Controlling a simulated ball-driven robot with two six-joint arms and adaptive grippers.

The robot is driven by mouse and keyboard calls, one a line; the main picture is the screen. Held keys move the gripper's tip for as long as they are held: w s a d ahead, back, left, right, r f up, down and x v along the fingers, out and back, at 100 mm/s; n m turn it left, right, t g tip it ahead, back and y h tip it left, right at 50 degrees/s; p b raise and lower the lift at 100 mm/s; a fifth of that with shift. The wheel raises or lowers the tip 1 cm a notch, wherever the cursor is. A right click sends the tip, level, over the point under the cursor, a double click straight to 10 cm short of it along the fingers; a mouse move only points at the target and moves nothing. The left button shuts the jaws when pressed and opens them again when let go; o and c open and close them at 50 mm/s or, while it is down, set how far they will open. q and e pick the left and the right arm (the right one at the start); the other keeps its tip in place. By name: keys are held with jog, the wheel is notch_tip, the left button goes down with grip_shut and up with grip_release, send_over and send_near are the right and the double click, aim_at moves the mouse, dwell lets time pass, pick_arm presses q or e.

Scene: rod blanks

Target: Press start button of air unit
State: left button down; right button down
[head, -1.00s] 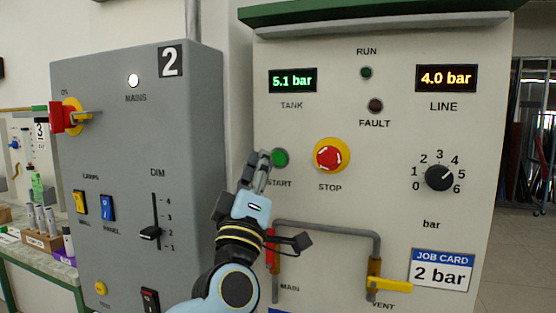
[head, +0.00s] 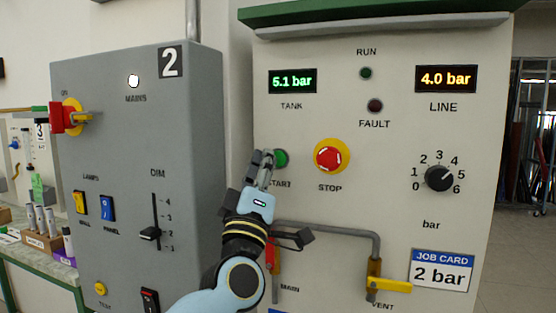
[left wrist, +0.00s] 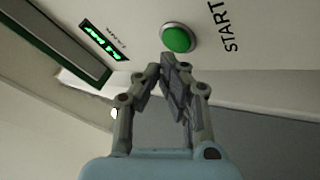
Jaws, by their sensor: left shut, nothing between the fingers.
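The green start button (head: 280,158) is on the left of the air unit's pale front panel (head: 410,110), with the word START under it. It also shows in the left wrist view (left wrist: 178,38), just beyond my fingertips. My left gripper (head: 265,158) is shut and empty, its tips just left of the button in the head view. In the left wrist view the gripper (left wrist: 170,62) has its tips close to the button's lower edge; I cannot tell whether they touch the panel. My right gripper is not in view.
The red stop button (head: 331,156) on its yellow ring is right of the start button. A grey pipe (head: 330,229) and yellow vent valve (head: 375,281) stick out below. The grey mains cabinet (head: 120,180) stands close on the left. The tank display (head: 292,81) reads 5.1 bar.

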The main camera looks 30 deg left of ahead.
pick_arm(q)
jog(key=shift+w, duration=0.15)
dwell(0.6)
jog(key=shift+w+a, duration=0.15)
jog(key=shift+w, duration=0.15)
jog(key=shift+w, duration=0.3)
dwell(0.6)
dwell(0.4)
jog(key=shift+s, duration=0.75)
jog(key=shift+s+d+p, duration=0.2)
jog(key=shift+s+d, duration=0.05)
jog(key=shift+s, duration=0.55)
jog(key=shift+s+d+p, duration=0.15)
jog(key=shift+s+d, duration=0.1)
jog(key=shift+s, duration=0.6)
jog(key=shift+s+d+p, duration=0.2)
jog(key=shift+s+d, duration=0.05)
jog(key=shift+s, duration=0.55)
